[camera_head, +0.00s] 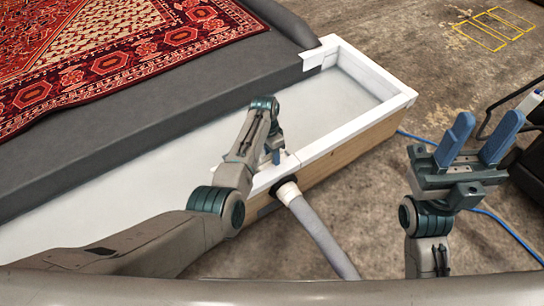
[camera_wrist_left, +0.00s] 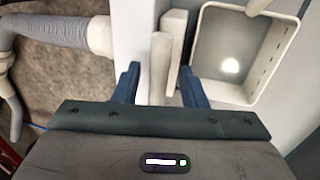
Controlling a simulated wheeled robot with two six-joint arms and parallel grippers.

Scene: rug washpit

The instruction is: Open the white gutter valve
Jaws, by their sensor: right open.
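The white gutter valve shows in the left wrist view as a pale upright lever or plate (camera_wrist_left: 160,68) beside the white gutter wall. In the head view it is mostly hidden by my left arm. My left gripper (camera_wrist_left: 160,80) has its blue fingers apart, one on each side of this pale piece, with gaps visible; contact cannot be told. In the head view my left gripper (camera_head: 273,152) is low at the gutter's near edge, partly hidden by its wrist. My right gripper (camera_head: 480,140) is open and empty, above the floor at the right.
The white gutter (camera_head: 355,135) runs along a grey platform (camera_head: 190,105) holding a red patterned rug (camera_head: 110,50). A grey hose (camera_head: 322,235) leaves the gutter's outer side. A blue cord (camera_head: 505,226) lies on the floor.

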